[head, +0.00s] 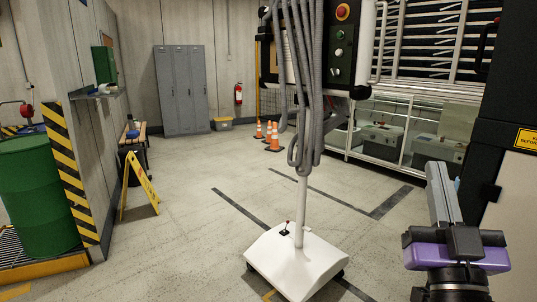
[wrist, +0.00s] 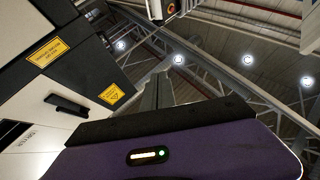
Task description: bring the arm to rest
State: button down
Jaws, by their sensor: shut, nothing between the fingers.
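My gripper (head: 436,170) is at the lower right of the head view, with its fingers pointing up. Its fingers are together with nothing between them. The purple wrist body (head: 455,258) is below them. In the wrist view the grey fingers (wrist: 157,92) rise beyond the purple housing (wrist: 190,150) toward the ceiling. The gripper is apart from the green drum (head: 38,190), which stands at the far left with a red pump part (head: 27,110) above it.
A white wheeled stand (head: 296,262) with a pole and hanging grey hoses (head: 305,90) is in the middle. A dark machine (head: 515,110) is close to the gripper's right. A yellow floor sign (head: 140,190), orange cones (head: 274,137) and lockers (head: 181,90) stand farther back. Floor around the stand is mostly clear.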

jog(key=s+a+f+n+g+y, duration=0.1)
jog(key=s+a+f+n+y, duration=0.1)
jog(key=f, duration=0.3)
jog(key=s+a+f+n+y, duration=0.1)
jog(key=s+f+y, duration=0.15)
jog(key=f, duration=0.25)
jog(key=s+a+f+g+p, duration=0.1)
jog(key=s+f+g, duration=0.3)
jog(key=s+f, duration=0.7)
jog(key=s+a+f+m+g+y+p, duration=0.1)
jog(key=s+f+g, duration=0.4)
jog(key=s+f, duration=0.6)
jog(key=s+a, duration=0.1)
jog(key=s, duration=0.8)
jog(key=shift+f, duration=0.2)
jog(key=shift+w, duration=0.1)
